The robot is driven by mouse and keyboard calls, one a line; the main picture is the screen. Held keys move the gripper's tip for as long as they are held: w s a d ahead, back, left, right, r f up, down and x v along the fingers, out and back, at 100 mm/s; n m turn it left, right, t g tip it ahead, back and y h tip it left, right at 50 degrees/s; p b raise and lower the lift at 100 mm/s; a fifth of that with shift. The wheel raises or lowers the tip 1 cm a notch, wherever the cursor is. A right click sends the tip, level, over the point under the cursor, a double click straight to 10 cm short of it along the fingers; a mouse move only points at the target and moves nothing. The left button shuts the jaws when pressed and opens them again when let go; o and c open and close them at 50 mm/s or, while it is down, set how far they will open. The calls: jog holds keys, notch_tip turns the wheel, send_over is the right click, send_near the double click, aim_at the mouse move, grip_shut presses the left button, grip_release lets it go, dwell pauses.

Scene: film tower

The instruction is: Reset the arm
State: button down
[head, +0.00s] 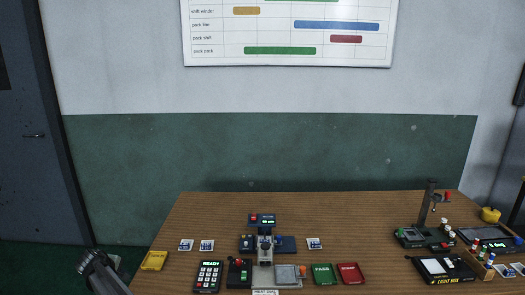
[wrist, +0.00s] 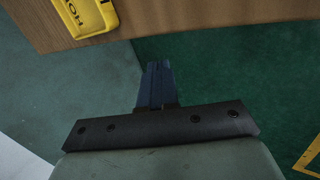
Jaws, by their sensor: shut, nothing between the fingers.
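My gripper shows in the wrist view (wrist: 155,72) as dark fingers held together, with nothing between them. It hangs off the edge of the wooden table (wrist: 200,14), over the green floor. In the head view part of my arm (head: 100,272) shows at the lower left, beside the table's left edge; the fingertips are not visible there. A yellow pad with black lettering (wrist: 88,14) lies on the table near that edge, apart from the fingers. It also shows in the head view (head: 153,261).
On the table (head: 190,222) stand a keypad reading READY (head: 208,275), a central device (head: 264,248), a green PASS pad (head: 322,274) and a red pad (head: 350,273). A stand (head: 430,205) and light box (head: 443,270) are at the right. The table's back middle is clear.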

jog(key=s+a+f+n+g, duration=0.15)
jog(key=s+f+n, duration=0.25)
jog(key=s+f, duration=1)
jog(key=s+d+f+m+g+h, duration=0.15)
jog(key=d+f, duration=0.45)
jog(key=d, duration=0.8)
jog(key=s+d+f+m+g+h, duration=0.1)
jog(key=d+f+m+g, duration=0.15)
jog(key=d+f, duration=0.75)
jog(key=s+d+f+m+g+h, duration=0.1)
jog(key=s+d+f+m+g, duration=0.15)
jog(key=d, duration=1.55)
jog(key=s+d+f+m+g+y, duration=0.1)
jog(key=s+d+f+m, duration=0.15)
jog(key=s+d, duration=0.55)
jog(key=s+d+f+m+g+y, duration=0.15)
jog(key=s+d+m, duration=0.3)
jog(key=d, duration=0.75)
jog(key=s+d+r+m+g+y, duration=0.1)
jog(key=s+d+m, duration=0.2)
jog(key=s, duration=0.5)
jog(key=s+d+r+m+g, duration=0.2)
jog(key=s+d+m, duration=0.2)
jog(key=s, duration=0.5)
jog(key=shift+d+y, duration=0.4)
jog(key=shift+d, duration=0.55)
